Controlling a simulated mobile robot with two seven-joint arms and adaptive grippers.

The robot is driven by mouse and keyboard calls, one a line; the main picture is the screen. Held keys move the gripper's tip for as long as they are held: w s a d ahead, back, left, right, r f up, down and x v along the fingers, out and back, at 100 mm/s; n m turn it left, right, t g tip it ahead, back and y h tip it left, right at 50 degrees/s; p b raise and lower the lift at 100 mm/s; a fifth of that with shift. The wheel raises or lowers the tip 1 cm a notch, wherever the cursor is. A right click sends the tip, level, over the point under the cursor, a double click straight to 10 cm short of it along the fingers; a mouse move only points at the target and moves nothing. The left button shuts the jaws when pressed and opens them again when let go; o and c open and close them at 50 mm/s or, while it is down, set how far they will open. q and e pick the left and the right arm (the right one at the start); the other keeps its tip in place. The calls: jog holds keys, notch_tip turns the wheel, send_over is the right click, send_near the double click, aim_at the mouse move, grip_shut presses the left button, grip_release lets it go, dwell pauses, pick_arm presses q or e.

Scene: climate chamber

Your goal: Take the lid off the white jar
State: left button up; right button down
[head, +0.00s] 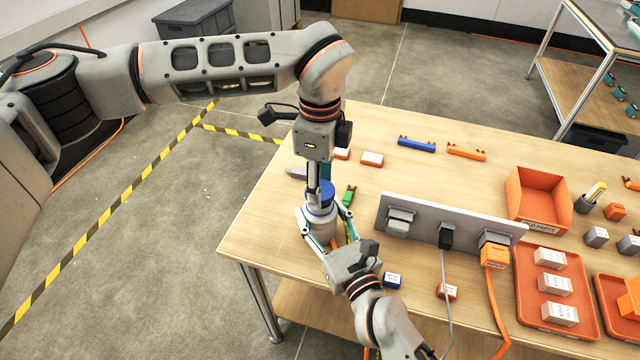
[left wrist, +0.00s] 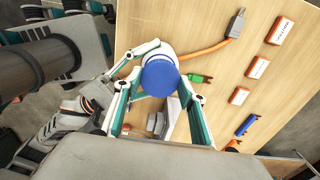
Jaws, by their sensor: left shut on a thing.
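The white jar (head: 320,228) is upright at the table's left front area, with its blue lid (head: 327,190) at its top. In the left wrist view the round lid (left wrist: 160,76) hides most of the jar. My left gripper (head: 319,192) points down from above and is shut on the lid; its fingers show on both sides in the left wrist view (left wrist: 162,98). My right gripper (head: 324,222) comes from the front, with its white and teal fingers around the jar's body, shut on it. I cannot tell whether there is a gap between lid and jar.
A grey panel with connectors (head: 452,226) stands right of the jar. A green connector (head: 349,196) lies close by. Blue (head: 416,146) and orange (head: 466,153) parts lie further back. An orange bin (head: 540,197) and tray (head: 522,312) are at the right.

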pick_arm(q)
jog(key=shift+r, duration=1.8)
pick_arm(e)
jog(key=c, duration=0.9)
grip_release()
